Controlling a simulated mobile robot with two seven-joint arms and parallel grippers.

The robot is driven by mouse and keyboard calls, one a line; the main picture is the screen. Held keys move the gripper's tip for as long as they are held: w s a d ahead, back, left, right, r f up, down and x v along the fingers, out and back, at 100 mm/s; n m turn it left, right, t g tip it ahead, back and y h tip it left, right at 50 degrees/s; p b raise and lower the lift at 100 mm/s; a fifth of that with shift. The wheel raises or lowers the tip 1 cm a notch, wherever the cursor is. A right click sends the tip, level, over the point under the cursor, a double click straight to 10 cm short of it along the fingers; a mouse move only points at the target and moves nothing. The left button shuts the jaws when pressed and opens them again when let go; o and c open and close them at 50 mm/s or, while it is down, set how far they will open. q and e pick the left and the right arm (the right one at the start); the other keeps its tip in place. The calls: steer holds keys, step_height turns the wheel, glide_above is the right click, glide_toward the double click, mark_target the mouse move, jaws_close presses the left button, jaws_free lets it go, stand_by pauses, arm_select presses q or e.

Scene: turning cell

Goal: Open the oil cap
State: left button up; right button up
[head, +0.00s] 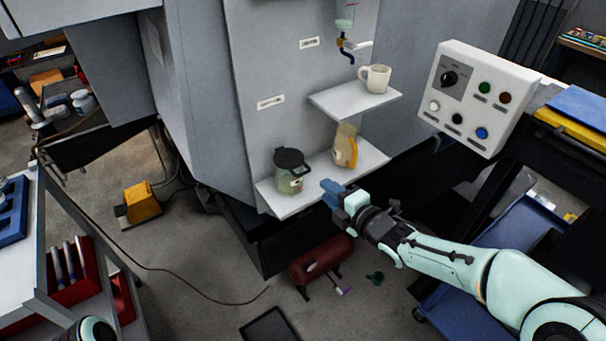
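A greenish container (288,183) with a black lid (292,160) stands upright on the lower white shelf (285,209). The lid sits on top of it. I cannot tell whether this lid is the oil cap. A clear reservoir (346,14) with a blue and yellow valve hangs on the machine wall above, its top cut off by the picture edge. My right gripper (331,190), with blue fingertips, is at the shelf's front edge, right of the greenish container and apart from it. Its finger gap is not clear. My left gripper is out of view.
An amber jug (345,147) stands on the lower shelf, and a white mug (376,79) on the upper shelf (352,101). A control box (471,98) with a knob and several buttons is at right. A red tank (320,260) lies on the floor below.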

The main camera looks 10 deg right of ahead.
mark_target(304, 174)
steer(key=x, duration=1.2)
